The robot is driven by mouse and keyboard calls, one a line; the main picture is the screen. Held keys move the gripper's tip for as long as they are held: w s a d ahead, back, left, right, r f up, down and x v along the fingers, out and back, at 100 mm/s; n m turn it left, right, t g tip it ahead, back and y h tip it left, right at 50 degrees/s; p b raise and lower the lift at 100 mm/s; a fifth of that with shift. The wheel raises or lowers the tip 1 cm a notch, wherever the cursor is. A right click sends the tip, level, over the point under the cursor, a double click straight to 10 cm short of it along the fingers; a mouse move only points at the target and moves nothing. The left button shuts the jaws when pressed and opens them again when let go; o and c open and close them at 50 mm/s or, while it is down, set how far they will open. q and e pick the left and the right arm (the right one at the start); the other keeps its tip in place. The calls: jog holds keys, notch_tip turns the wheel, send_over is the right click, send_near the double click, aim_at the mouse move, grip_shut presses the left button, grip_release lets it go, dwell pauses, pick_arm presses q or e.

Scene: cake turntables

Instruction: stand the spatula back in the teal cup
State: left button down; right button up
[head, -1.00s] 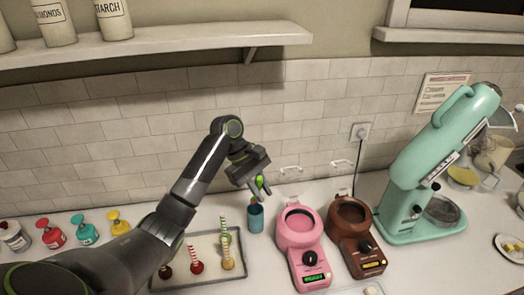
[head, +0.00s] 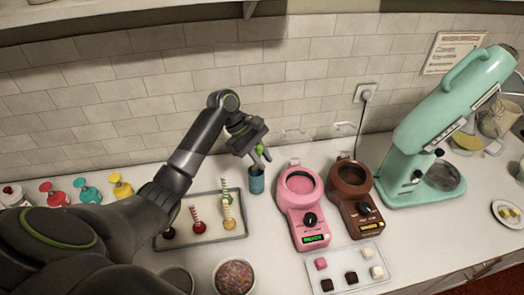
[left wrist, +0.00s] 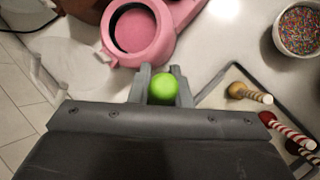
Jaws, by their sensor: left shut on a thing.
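The teal cup (head: 257,184) stands on the counter, left of the pink melting pot, in the head view. My left gripper (head: 261,155) is right above the cup's mouth, pointing down, shut on the spatula's green handle (head: 259,149). In the left wrist view the round green handle end (left wrist: 162,88) sits between the two fingers (left wrist: 161,90). The spatula's lower part is mostly hidden, and I cannot tell how deep it is in the cup. The cup is hidden in the wrist view. My right gripper is not in view.
The pink melting pot (head: 302,212) and brown melting pot (head: 352,200) stand close on the right. A tray (head: 240,231) of cake pops lies in front of the cup. A sprinkle bowl (head: 233,277), a tray of cubes (head: 340,281) and a mint mixer (head: 415,150) are further off.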

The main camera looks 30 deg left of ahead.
pick_arm(q)
notch_tip(320, 180, down, 7)
jog(key=b, duration=0.1)
jog(key=shift+s+f, duration=0.15)
jog(key=shift+s, duration=0.3)
jog(key=shift+d, duration=0.1)
jog(key=c, duration=1.6)
grip_release()
jog(key=shift+w+f, duration=0.1)
jog(key=o, duration=0.3)
jog(key=shift+w, duration=0.35)
jog(key=shift+o, duration=0.2)
jog(key=b+v, duration=0.4)
jog(key=v, duration=1.3)
jog(key=shift+r+b, duration=0.3)
